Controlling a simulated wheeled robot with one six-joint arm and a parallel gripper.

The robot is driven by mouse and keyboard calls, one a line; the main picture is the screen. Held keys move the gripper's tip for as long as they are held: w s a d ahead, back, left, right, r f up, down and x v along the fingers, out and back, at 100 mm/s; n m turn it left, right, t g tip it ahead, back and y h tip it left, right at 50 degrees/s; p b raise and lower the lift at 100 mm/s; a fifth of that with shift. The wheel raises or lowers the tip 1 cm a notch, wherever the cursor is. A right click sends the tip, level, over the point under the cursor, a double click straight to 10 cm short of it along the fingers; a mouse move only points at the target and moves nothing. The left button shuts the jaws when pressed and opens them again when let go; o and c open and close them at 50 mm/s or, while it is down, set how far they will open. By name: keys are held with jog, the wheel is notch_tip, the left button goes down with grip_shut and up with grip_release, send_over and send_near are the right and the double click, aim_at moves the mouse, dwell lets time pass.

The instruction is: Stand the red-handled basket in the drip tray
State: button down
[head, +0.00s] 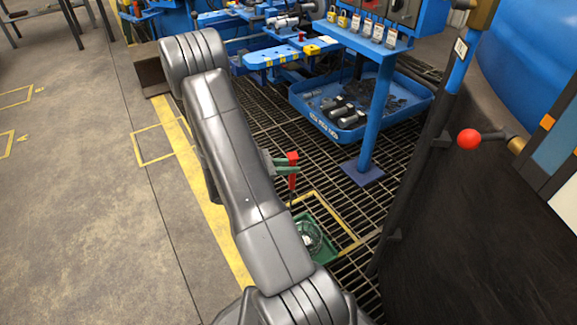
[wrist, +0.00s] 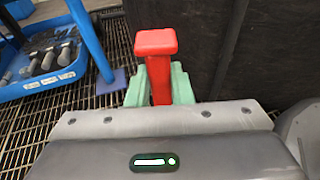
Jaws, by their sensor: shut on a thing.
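My gripper (head: 283,163) has green fingers and is shut on the upright red handle (head: 292,170) of the basket. In the wrist view the red handle (wrist: 156,75) stands between the green fingers (wrist: 157,88). Below the handle, the wire basket (head: 312,238) shows partly, with something pale inside. My arm hides the left part of both. The basket is hidden in the wrist view.
A yellow outline (head: 347,232) marks the grating around the green tray. A blue tray (head: 345,133) with dark parts lies beyond, beside a blue post (head: 377,125). A dark panel (head: 455,215) and a red-knobbed lever (head: 468,139) stand at right. Open concrete floor lies left.

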jog(key=shift+f, duration=0.4)
dwell(0.3)
jog(key=c, duration=0.6)
grip_release()
jog(key=shift+a, duration=0.1)
jog(key=p+v, duration=0.2)
jog(key=v, duration=0.9)
jog(key=shift+p, duration=0.35)
dwell(0.3)
jog(key=b+x, duration=0.2)
jog(key=x, duration=0.7)
jog(key=shift+b, duration=0.3)
